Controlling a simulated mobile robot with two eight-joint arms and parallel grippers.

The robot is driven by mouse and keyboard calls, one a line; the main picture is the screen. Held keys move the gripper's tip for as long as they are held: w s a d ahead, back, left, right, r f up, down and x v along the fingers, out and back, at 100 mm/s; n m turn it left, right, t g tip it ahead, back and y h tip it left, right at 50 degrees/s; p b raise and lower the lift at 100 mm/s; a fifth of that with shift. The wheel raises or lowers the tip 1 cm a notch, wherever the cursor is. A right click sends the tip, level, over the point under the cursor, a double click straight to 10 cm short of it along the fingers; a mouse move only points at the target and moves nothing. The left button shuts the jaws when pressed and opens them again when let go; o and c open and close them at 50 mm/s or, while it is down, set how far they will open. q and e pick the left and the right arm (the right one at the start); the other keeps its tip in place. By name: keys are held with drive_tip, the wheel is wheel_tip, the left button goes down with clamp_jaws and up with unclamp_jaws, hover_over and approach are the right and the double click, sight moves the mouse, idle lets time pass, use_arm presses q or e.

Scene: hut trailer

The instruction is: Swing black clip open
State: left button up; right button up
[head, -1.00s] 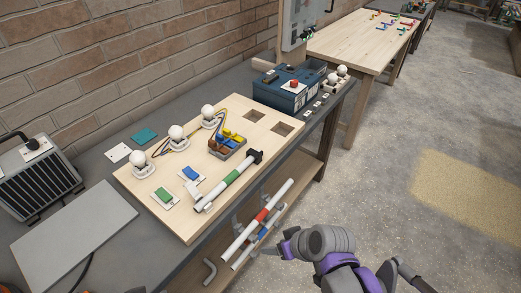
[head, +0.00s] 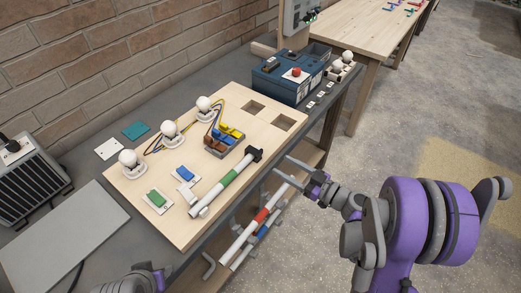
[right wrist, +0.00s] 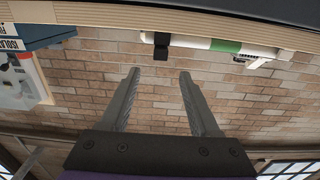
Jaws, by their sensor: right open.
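The black clip (head: 254,154) sits at the far right end of a white tube with a green band (head: 229,179), near the front edge of the wooden board (head: 140,203). In the right wrist view the black clip (right wrist: 161,46) is at the tube's left end, beyond and above my fingertips. My right gripper (head: 283,165) is just right of the clip and in front of the board, apart from it. In the wrist view its two fingers (right wrist: 158,80) are spread and empty. Part of my left arm shows at the bottom left; its fingers cannot be made out.
A white tube with red and blue bands (head: 262,215) lies below the board's front edge, close under my right gripper. Lamps (head: 170,129), switches and a terminal block (head: 224,138) stand on the board. A blue box (head: 292,76) stands behind. Floor space lies to the right.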

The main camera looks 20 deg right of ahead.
sight(261, 153)
use_arm(q)
drive_tip(key=shift+w+r+p, duration=0.2)
drive_tip(key=shift+r+p, duration=0.2)
drive_tip(key=shift+r, duration=0.15)
drive_tip(key=shift+w+r+p, duration=0.15)
drive_tip(key=shift+r+p, duration=0.2)
drive_tip(key=shift+r, duration=0.15)
use_arm(e)
drive_tip(key=x, duration=1)
clamp_jaws()
